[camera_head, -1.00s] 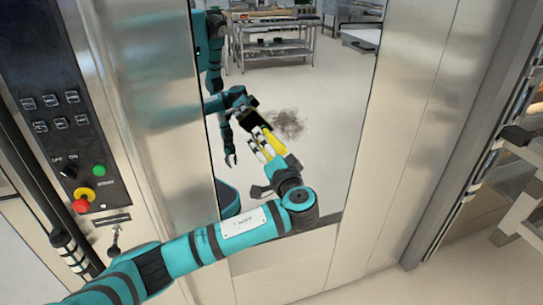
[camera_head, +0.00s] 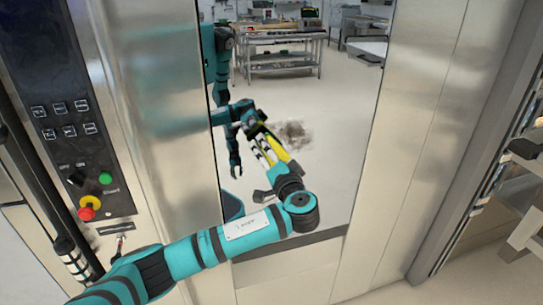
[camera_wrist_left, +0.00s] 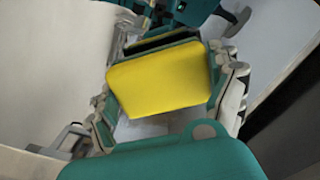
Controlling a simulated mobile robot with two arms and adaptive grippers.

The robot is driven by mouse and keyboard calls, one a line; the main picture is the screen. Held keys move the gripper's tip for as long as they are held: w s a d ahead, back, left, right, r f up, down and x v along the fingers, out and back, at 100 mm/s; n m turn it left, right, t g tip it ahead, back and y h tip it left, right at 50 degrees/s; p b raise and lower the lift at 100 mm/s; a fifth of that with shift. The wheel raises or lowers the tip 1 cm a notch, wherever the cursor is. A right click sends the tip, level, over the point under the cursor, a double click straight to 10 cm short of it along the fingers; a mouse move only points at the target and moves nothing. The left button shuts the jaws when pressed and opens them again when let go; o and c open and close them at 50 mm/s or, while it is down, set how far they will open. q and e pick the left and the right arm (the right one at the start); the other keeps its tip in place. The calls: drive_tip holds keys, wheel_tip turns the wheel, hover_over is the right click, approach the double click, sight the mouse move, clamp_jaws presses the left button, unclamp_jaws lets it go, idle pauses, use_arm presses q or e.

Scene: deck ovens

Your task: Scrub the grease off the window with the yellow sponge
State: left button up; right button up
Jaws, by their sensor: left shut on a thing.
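The window (camera_head: 335,165) is a tall glass pane in a steel oven front, and it mirrors my teal arms and the room. A dark, blotchy grease smudge (camera_head: 293,134) shows on it, above and right of my left gripper (camera_head: 265,150). That gripper is shut on the yellow sponge (camera_head: 279,152), seen edge-on near the glass. I cannot tell whether the sponge touches the pane. In the left wrist view, the sponge (camera_wrist_left: 160,80) fills the space between the fingers of the left gripper (camera_wrist_left: 168,75). My right gripper shows only as a possible reflection.
A control panel (camera_head: 70,110) with buttons, a green button (camera_head: 105,178) and a red-and-yellow knob (camera_head: 88,208) stands left of the window. A rack (camera_head: 525,200) stands at the right edge. Plain steel (camera_head: 420,100) flanks the window on the right.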

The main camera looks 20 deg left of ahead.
use_arm(q)
drive_tip(key=shift+b+x, duration=0.55)
drive_tip(key=shift+x, duration=0.35)
drive_tip(key=shift+d, duration=0.1)
